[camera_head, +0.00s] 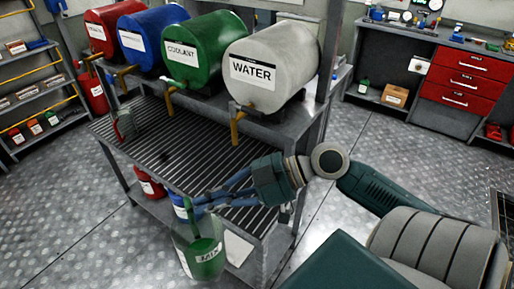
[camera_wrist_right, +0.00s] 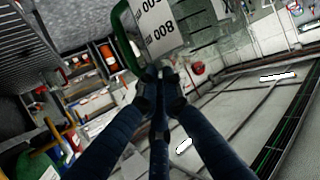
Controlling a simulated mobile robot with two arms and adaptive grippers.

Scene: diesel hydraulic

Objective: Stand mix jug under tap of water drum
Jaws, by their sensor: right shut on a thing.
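The water drum (camera_head: 300,75) is pale grey with a WATER label and lies at the right end of a row of drums. Its brass tap (camera_head: 237,128) points down over a slatted grate (camera_head: 205,150). The mix jug (camera_head: 203,258) is clear with a green part and a white label. My right gripper (camera_head: 190,207) is shut on it near its top and holds it in front of the rack's front edge, outside the grate. In the wrist view the jug's numbered white panel (camera_wrist_right: 158,28) shows beyond the fingertips (camera_wrist_right: 160,88). My left gripper is not in view.
Green coolant (camera_head: 198,60), blue (camera_head: 150,38) and red (camera_head: 112,28) drums stand left of the water drum. The grate below the water tap is clear. Cans stand on the lower shelf.

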